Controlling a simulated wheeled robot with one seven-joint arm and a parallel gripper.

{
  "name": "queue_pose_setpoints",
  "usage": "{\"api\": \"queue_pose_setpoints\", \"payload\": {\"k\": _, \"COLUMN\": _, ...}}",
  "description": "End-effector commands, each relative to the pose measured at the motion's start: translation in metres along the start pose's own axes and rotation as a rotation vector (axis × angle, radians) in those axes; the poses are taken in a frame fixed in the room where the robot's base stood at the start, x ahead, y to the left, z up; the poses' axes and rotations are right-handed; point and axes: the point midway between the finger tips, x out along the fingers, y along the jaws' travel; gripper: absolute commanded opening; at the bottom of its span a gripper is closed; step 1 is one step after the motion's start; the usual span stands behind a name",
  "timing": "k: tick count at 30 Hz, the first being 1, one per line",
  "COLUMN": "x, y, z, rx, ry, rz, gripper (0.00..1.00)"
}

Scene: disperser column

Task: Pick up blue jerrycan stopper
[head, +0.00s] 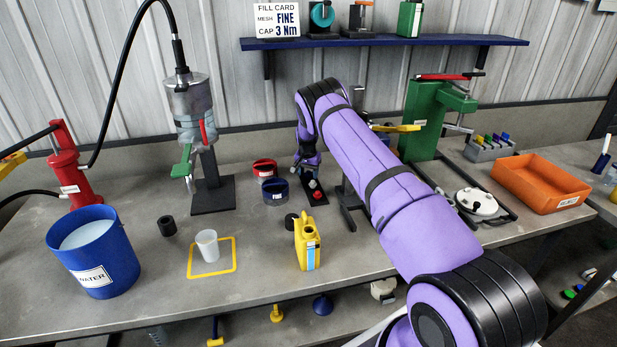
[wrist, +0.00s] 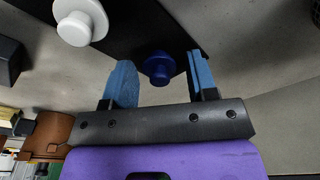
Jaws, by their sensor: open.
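The blue stopper (wrist: 159,70) is a small round knob on a black strip in the wrist view. My gripper (wrist: 160,60) is open, with one blue finger on each side of the stopper and a visible gap to each. In the head view my gripper (head: 307,167) points down over the far end of the black strip (head: 317,201), and I cannot make out the blue stopper there. A white stopper (wrist: 80,20) is beside it in the wrist view. The yellow jerrycan (head: 307,243) stands upright on the bench, nearer than the strip.
A red cup (head: 265,168) and a dark blue cup (head: 275,192) stand just left of the strip. A metal stand foot (head: 348,216) is close on its right. A translucent beaker (head: 207,245) and a blue water bucket (head: 105,262) are farther left. An orange bin (head: 540,185) is right.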

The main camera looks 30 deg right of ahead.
Motion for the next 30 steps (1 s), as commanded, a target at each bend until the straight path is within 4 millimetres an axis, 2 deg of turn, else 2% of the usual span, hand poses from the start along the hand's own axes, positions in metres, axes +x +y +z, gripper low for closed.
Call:
{"api": "queue_pose_setpoints", "payload": {"k": 4, "x": -0.001, "y": 0.0, "z": 0.0, "rx": 0.0, "ry": 0.001, "rz": 0.0, "gripper": 0.5}}
{"api": "queue_pose_setpoints", "payload": {"k": 9, "x": -0.001, "y": 0.0, "z": 0.0, "rx": 0.0, "ry": 0.0, "rz": 0.0, "gripper": 0.12}}
{"api": "queue_pose_setpoints", "payload": {"k": 21, "x": -0.005, "y": -0.001, "z": -0.001, "rx": 0.0, "ry": 0.001, "rz": -0.001, "gripper": 0.12}}
{"api": "queue_pose_setpoints", "payload": {"k": 25, "x": -0.02, "y": -0.001, "z": -0.003, "rx": 0.0, "ry": 0.003, "rz": -0.002, "gripper": 0.12}}
{"api": "queue_pose_setpoints", "payload": {"k": 30, "x": -0.053, "y": -0.001, "z": -0.007, "rx": 0.0, "ry": 0.003, "rz": -0.002, "gripper": 0.12}}
